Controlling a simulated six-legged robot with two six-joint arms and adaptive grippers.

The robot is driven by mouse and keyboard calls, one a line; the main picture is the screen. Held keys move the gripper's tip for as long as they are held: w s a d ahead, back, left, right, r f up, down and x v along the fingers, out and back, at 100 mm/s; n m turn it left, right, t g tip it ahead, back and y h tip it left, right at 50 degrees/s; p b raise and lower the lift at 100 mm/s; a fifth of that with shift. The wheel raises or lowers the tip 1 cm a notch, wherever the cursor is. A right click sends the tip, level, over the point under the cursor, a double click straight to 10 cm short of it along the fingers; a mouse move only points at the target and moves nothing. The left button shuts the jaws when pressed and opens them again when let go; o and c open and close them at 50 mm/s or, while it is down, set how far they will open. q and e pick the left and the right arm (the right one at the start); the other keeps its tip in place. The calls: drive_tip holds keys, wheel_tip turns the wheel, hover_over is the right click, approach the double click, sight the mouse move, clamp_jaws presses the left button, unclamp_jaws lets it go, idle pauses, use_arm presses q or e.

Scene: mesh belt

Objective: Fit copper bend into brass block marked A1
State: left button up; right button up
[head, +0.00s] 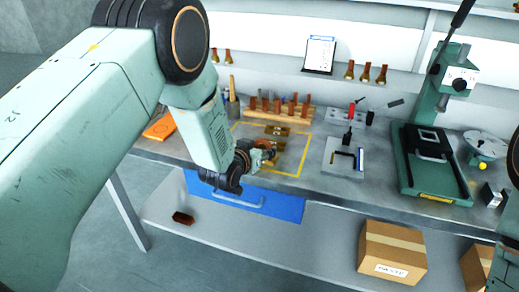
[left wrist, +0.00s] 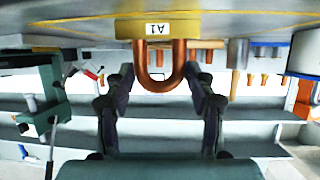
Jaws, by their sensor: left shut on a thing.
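The copper bend (left wrist: 159,84) is a U-shaped tube between the two fingers of my left gripper (left wrist: 159,72), which is shut on it. In the left wrist view, its two legs meet the brass block marked A1 (left wrist: 185,29), whose white label appears upside down. I cannot tell whether the leg ends are inside the block or just against it. In the head view, my left gripper (head: 268,153) is low over the bench inside the yellow outline, by the brass blocks (head: 278,131). There the held bend is too small to make out clearly. My right gripper is not in view.
A wooden rack (head: 290,116) of copper pieces stands behind the blocks. A grey plate (head: 343,172) with a black tool lies to the right, then a green press (head: 435,150). An orange item (head: 160,127) lies at left. A blue drawer (head: 255,202) is below.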

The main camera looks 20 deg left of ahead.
use_arm(q)
drive_tip(key=shift+w+f, duration=0.2)
drive_tip(key=o, duration=0.9)
drive_tip(key=shift+d, duration=0.1)
drive_tip(key=shift+c, duration=0.2)
drive_tip(key=o, duration=0.3)
drive_tip(key=shift+s+d+r, duration=0.15)
drive_tip(key=shift+o, duration=0.2)
drive_tip(key=shift+a, duration=0.2)
drive_tip(key=shift+s+r, duration=0.15)
drive_tip(key=shift+s, duration=0.2)
drive_tip(key=v, duration=1.1)
